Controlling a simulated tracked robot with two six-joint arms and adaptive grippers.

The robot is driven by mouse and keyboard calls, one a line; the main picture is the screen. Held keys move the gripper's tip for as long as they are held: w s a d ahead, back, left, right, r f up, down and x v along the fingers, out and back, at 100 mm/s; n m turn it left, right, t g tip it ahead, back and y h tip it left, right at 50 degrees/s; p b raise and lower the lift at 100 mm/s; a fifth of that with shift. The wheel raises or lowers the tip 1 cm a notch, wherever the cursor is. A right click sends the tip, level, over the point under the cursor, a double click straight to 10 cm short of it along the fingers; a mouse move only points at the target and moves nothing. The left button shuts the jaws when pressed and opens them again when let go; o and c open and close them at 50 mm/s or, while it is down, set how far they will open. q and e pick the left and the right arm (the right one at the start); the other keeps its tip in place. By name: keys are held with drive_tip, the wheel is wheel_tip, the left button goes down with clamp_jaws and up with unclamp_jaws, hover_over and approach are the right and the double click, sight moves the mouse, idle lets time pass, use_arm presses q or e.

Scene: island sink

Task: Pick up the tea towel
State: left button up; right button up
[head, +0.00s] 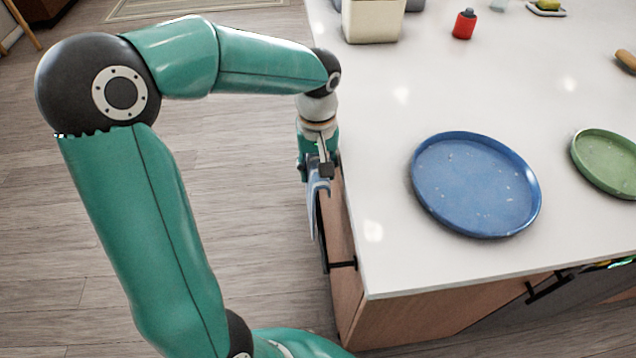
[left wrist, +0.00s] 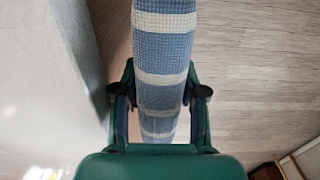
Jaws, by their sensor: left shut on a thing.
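The tea towel (left wrist: 165,50) is blue with white stripes and a waffle weave. In the left wrist view it runs from the top edge down between the two fingers of my left gripper (left wrist: 160,95). The fingers are shut on it. In the head view my left gripper (head: 320,172) is beside the left edge of the island, and a small part of the towel (head: 314,190) shows just below it. The rest of the towel is hidden or too small to tell there. My right gripper is not in view.
The white island top (head: 385,270) carries a blue plate (head: 475,185), a green plate (head: 608,160), a red bottle (head: 464,24) and a cream container (head: 372,20). A cabinet with a dark handle (head: 342,265) is below the edge. Open wooden floor (head: 250,220) lies to the left.

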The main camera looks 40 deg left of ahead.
use_arm(q)
wheel_tip(320, 180, up, 14)
drive_tip(key=shift+f+p, duration=0.1)
drive_tip(key=shift+p, duration=0.8)
